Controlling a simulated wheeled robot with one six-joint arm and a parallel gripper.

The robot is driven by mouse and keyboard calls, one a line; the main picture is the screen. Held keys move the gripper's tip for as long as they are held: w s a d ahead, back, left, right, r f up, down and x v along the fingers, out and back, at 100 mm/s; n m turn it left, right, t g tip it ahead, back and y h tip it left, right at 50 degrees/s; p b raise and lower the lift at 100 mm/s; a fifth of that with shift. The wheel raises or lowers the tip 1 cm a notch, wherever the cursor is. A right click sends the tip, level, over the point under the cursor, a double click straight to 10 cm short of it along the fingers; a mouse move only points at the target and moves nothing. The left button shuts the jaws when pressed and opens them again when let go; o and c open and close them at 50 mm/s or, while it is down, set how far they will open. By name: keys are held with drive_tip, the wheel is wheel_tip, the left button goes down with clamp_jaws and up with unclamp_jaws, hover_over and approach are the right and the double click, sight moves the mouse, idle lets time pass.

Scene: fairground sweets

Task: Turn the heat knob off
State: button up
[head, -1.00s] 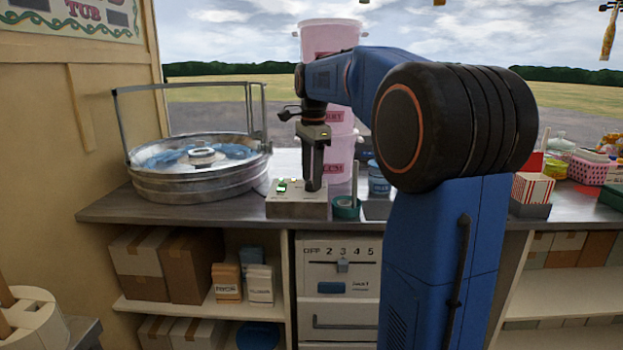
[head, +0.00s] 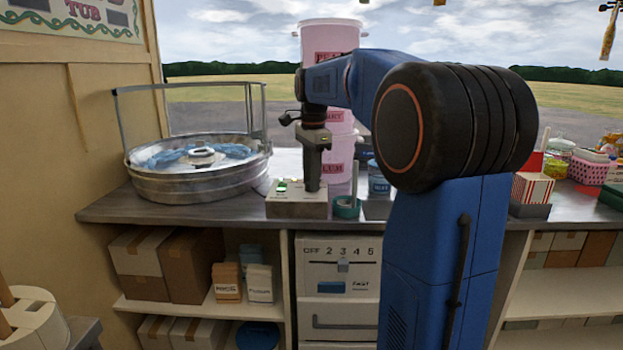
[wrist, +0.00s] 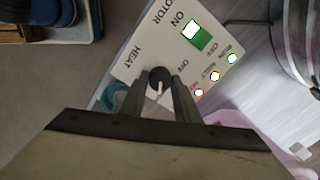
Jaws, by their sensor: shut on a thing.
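The heat knob (wrist: 158,82) is a small black dial with a white pointer line, next to the word HEAT on a pale control box (head: 285,209). In the wrist view the pointer line points toward the bottom of the picture; an OFF label is printed up and right of the knob. My gripper (wrist: 158,86) is shut on the knob, one finger on each side. In the head view my gripper (head: 312,187) points straight down onto the right part of the box, and hides the knob. The green and white motor switch (wrist: 196,35) is on the same panel.
A metal floss tub (head: 200,183) stands left of the box. A teal tape roll (head: 346,208) lies close at the box's right, and pink buckets (head: 330,36) are stacked behind. Several small lamps (wrist: 215,76) line the panel. The counter's front edge is close.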

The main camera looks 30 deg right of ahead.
drive_tip(key=n, duration=1.3)
drive_tip(key=shift+w+d+y, duration=0.1)
drive_tip(key=shift+y, duration=0.2)
drive_tip(key=n, duration=0.5)
drive_tip(key=shift+n+g, duration=0.3)
drive_tip(key=shift+n, duration=2.4)
drive_tip(key=o, duration=1)
drive_tip(key=shift+o, duration=0.2)
drive_tip(key=shift+r, duration=0.15)
wheel_tip(320, 180, up, 17)
drive_tip(key=shift+w+d, duration=0.2)
drive_tip(key=shift+d, duration=0.25)
